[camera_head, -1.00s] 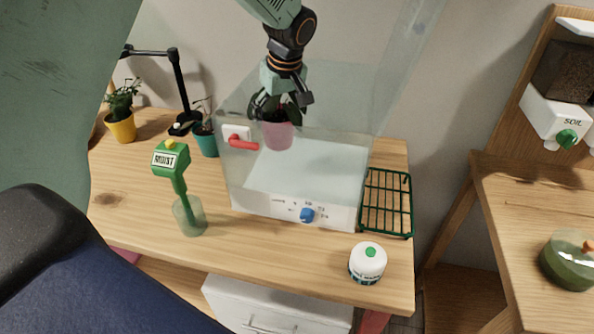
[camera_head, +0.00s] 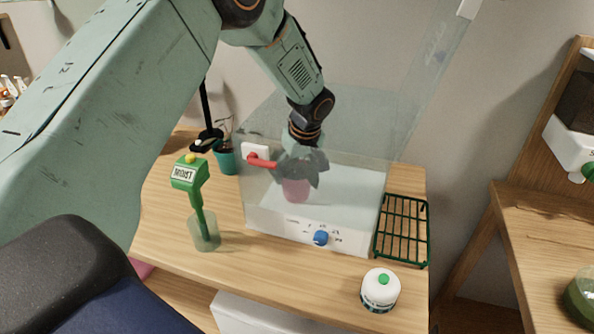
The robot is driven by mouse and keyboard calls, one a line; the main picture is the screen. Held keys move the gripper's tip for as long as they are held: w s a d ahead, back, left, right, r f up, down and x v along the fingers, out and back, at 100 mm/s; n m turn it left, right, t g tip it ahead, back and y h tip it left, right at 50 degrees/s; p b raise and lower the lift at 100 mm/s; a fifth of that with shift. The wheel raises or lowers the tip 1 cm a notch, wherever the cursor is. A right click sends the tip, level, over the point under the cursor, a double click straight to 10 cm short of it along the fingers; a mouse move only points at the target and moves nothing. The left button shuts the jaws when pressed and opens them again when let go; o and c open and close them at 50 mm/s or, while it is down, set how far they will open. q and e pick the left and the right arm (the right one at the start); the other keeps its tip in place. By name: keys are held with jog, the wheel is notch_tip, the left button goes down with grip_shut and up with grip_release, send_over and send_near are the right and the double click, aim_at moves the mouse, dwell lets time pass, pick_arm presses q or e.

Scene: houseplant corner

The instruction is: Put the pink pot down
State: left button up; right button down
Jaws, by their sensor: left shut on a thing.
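The pink pot (camera_head: 296,190) with a dark-leaved plant is inside the clear-walled box with a white base (camera_head: 262,218). I see it through the transparent front wall. My left gripper (camera_head: 301,166) reaches down into the box from above and is shut on the pink pot near its rim, among the leaves. The pot looks upright and low, at or just above the box floor; I cannot tell whether it touches. The box's clear lid (camera_head: 432,75) stands raised at the right. My right gripper is not in view.
A green moisture meter (camera_head: 190,176) stands in a clear cup (camera_head: 204,234) left of the box. A green wire rack (camera_head: 402,228) and a white jar (camera_head: 380,290) lie to the right. A teal pot (camera_head: 227,160) stands behind left. Bare wood (camera_head: 300,272) runs along the front.

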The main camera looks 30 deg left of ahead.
pick_arm(q)
jog(key=shift+f, duration=0.2)
jog(key=o, duration=1.5)
jog(key=shift+w, duration=0.1)
jog(key=shift+c, duration=0.2)
jog(key=shift+r, duration=0.3)
jog(key=v, duration=1.1)
jog(key=shift+r+p, duration=0.3)
jog(key=shift+r, duration=0.05)
jog(key=shift+d, duration=0.1)
